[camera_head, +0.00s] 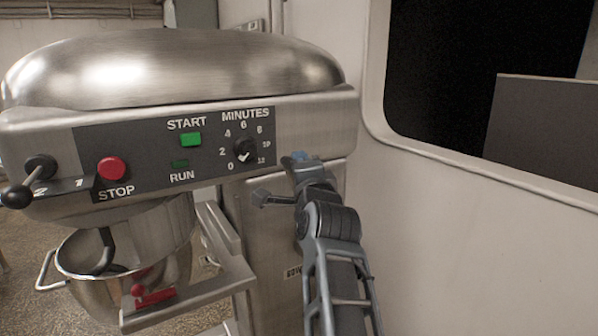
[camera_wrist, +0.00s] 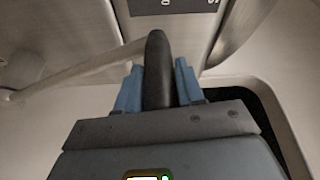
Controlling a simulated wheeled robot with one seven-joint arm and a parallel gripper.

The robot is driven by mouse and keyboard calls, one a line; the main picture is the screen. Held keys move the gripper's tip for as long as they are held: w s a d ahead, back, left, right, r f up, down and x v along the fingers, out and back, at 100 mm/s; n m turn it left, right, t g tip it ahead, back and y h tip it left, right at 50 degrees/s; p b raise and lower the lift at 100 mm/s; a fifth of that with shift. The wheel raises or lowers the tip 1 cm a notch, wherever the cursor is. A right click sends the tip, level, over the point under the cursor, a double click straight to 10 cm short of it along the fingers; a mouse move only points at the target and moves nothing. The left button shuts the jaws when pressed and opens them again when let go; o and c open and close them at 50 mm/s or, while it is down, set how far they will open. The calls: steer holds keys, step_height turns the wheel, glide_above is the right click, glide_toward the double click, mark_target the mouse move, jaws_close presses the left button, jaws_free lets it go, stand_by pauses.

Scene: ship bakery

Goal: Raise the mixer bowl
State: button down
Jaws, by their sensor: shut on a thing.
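The steel mixer bowl (camera_head: 95,292) hangs at the lower left of the head view, below the mixer head (camera_head: 175,75). The dark hook (camera_head: 105,250) reaches into its open top. A bowl support arm (camera_head: 200,290) with a red clamp (camera_head: 152,297) runs along its right side. My gripper (camera_head: 300,158) is at the right side of the mixer column, its blue fingertips partly hidden. In the wrist view my gripper (camera_wrist: 157,75) is shut around a black handle grip (camera_wrist: 157,55), with one blue finger on each side. The handle's far end is hidden in the head view.
The control panel has a green start button (camera_head: 190,139), a red stop button (camera_head: 112,168) and a minutes dial (camera_head: 245,151). A black-knobbed lever (camera_head: 28,182) is at the left. A pale wall (camera_head: 480,215) with a dark window stands close on the right.

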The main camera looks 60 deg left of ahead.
steer(key=shift+w+r, duration=0.15)
steer(key=shift+r, duration=0.2)
steer(key=c, duration=1.2)
jaws_free()
steer(key=o, duration=0.3)
steer(key=shift+f, duration=0.1)
steer(key=shift+o, duration=0.6)
steer(key=shift+f, duration=0.1)
steer(key=shift+f, duration=0.1)
steer(key=v, duration=0.7)
steer(key=shift+d, duration=0.4)
